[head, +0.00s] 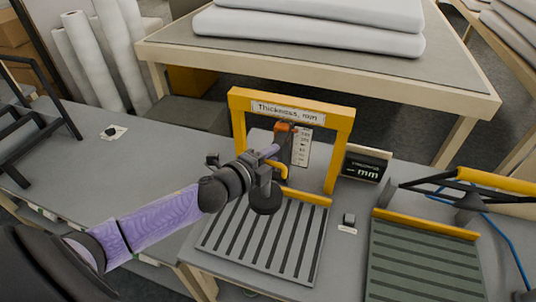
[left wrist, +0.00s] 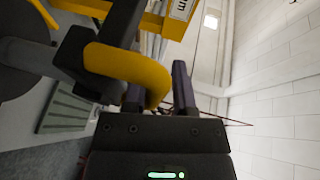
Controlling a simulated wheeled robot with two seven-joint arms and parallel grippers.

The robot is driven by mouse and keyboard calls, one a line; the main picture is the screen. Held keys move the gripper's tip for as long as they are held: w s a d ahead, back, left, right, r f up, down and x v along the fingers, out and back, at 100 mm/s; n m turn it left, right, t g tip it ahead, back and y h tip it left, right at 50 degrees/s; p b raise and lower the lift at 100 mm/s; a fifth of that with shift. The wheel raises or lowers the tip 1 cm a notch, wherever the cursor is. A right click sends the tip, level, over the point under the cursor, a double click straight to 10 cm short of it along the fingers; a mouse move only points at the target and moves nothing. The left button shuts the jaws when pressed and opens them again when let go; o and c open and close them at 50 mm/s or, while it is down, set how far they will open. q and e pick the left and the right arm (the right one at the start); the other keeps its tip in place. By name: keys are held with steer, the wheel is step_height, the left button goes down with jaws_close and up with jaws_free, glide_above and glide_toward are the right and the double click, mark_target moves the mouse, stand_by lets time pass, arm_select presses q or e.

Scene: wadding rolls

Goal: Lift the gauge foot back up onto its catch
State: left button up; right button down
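The gauge foot, a dark round disc (head: 265,199), hangs below the yellow thickness-gauge frame (head: 340,122), over the slatted plate (head: 290,243). Its height above the plate is hard to tell. A curved yellow handle (head: 281,171) belongs to it; the handle is large in the left wrist view (left wrist: 130,68). An orange part (head: 286,127), perhaps the catch, sits beside the scale under the crossbar. My left gripper (head: 270,152) is at the handle. In the left wrist view its fingers (left wrist: 160,90) stand apart, with the handle's bend between them; contact is unclear. My right gripper is not in view.
A small display reading mm (head: 365,164) stands right of the frame. A green slatted plate with a yellow bar (head: 420,262) lies further right. A table with white wadding (head: 310,30) stands behind. The grey bench at left (head: 110,165) is mostly clear.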

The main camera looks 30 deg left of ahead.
arm_select(q)
steer(key=v, duration=1)
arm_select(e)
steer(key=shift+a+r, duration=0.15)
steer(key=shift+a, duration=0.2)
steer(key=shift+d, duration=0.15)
